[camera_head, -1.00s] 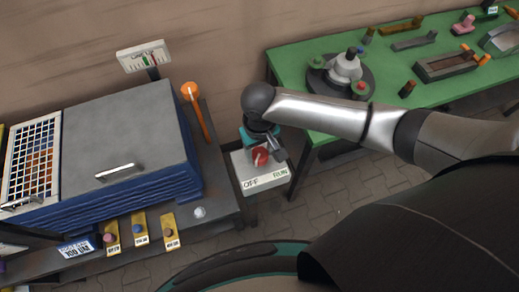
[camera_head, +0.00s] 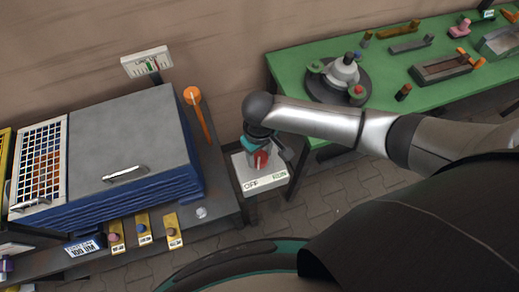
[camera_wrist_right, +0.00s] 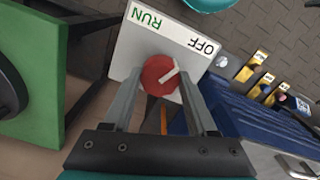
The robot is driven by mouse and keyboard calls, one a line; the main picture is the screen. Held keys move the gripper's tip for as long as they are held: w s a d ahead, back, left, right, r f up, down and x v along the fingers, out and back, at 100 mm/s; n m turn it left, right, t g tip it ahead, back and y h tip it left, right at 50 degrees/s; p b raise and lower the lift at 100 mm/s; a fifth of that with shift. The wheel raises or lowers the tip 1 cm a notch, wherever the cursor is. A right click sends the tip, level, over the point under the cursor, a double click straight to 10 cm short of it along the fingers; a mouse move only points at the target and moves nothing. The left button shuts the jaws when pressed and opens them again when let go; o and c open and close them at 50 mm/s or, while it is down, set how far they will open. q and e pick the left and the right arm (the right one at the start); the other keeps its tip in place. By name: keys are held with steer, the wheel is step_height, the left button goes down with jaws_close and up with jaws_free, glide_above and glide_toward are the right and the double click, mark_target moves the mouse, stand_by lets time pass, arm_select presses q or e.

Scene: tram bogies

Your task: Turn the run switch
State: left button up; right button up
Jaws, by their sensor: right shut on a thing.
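The run switch is a red round knob (camera_wrist_right: 159,75) with a white pointer line, on a white plate (camera_wrist_right: 128,50) marked OFF and RUN. In the wrist view the line points toward the OFF side. In the head view the knob (camera_head: 261,159) shows just below my right gripper (camera_head: 268,152). In the wrist view the two fingers of my right gripper (camera_wrist_right: 161,82) stand on either side of the knob and are shut on it. The fingers hide part of the plate. My left gripper is not in view.
A blue cabinet with a grey lid (camera_head: 130,140) and an orange-knobbed lever (camera_head: 198,110) stand left of the switch. A green table (camera_head: 400,105) with several parts stands at the right. A gauge sign (camera_head: 147,62) rises behind the cabinet.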

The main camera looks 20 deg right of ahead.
mark_target(259, 157)
steer(key=n+p, duration=0.2)
steer(key=shift+r+n, duration=0.2)
steer(key=shift+n, duration=0.2)
steer(key=n+p, duration=0.2)
steer(key=n, duration=0.1)
steer(key=shift+n, duration=0.3)
steer(key=n+p, duration=0.1)
steer(key=n, duration=0.2)
steer(key=shift+f+n, duration=0.1)
steer(key=shift+n, duration=1.7)
steer(key=shift+p, duration=0.3)
steer(key=o, duration=1.4)
steer(key=shift+c, duration=0.2)
step_height(259, 157, up, 15)
steer(key=p, duration=0.1)
steer(key=shift+p, duration=0.3)
steer(key=shift+a, duration=0.1)
